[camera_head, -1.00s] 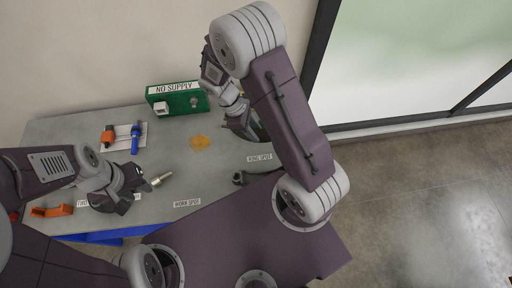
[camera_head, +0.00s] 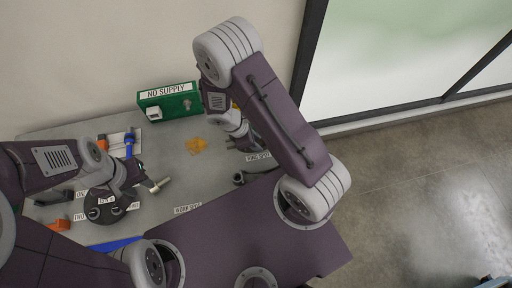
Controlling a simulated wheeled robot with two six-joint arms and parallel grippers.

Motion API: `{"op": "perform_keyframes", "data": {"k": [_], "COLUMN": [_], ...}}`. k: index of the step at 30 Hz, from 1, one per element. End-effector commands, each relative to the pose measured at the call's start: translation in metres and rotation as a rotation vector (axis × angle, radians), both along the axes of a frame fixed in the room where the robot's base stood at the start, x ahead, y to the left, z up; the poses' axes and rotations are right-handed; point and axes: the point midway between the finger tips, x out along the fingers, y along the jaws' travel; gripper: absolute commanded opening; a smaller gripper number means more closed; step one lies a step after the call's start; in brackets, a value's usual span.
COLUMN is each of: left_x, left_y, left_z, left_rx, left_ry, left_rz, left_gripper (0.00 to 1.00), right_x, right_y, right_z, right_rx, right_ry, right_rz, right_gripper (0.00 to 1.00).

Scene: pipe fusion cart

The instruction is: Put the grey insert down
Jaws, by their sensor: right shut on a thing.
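My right gripper (camera_head: 240,142) is low over the right part of the table, largely behind my own arm. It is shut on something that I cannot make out. My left gripper (camera_head: 138,182) is at the left of the table, beside a round dark piece (camera_head: 112,211) with two round openings. I cannot tell whether its fingers are open or shut. A short metal piece with a pale end (camera_head: 160,185) shows right by the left gripper; I cannot tell whether they touch. I cannot pick out the grey insert with certainty.
A green box (camera_head: 168,103) marked NO SUPPLY stands at the back. A blue tool (camera_head: 130,143) and an orange part (camera_head: 101,141) lie at the back left. An orange patch (camera_head: 195,146) is mid-table. Another orange part (camera_head: 58,225) is front left. Bare table surrounds the WORK SPOT label (camera_head: 187,209).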

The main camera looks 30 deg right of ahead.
Motion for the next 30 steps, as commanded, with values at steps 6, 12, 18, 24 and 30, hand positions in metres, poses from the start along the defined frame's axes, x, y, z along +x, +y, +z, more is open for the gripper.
{"op": "perform_keyframes", "data": {"k": [6, 12, 18, 24, 30], "left_x": [0.0, 0.0, 0.0, 0.0, 0.0], "left_y": [0.0, 0.0, 0.0, 0.0, 0.0], "left_z": [-0.003, -0.003, -0.007, -0.006, -0.006], "left_rx": [0.0, 0.0, 0.0, 0.0, 0.0], "left_ry": [0.0, 0.0, 0.0, 0.0, 0.0], "left_rz": [0.0, 0.0, 0.0, 0.0, 0.0], "left_gripper": [0.36, 0.36, 0.36, 0.36, 0.36], "right_x": [-0.001, 0.0, 0.0, 0.0, 0.0], "right_y": [-0.001, 0.0, 0.0, 0.0, 0.0], "right_z": [-0.033, -0.041, -0.044, -0.043, -0.043], "right_rx": [-0.002, 0.0, 0.0, 0.0, 0.0], "right_ry": [0.004, 0.0, 0.0, 0.0, 0.0], "right_rz": [0.001, 0.0, 0.0, 0.0, 0.0], "right_gripper": [0.0, 0.0, 0.0, 0.54, 0.54]}}
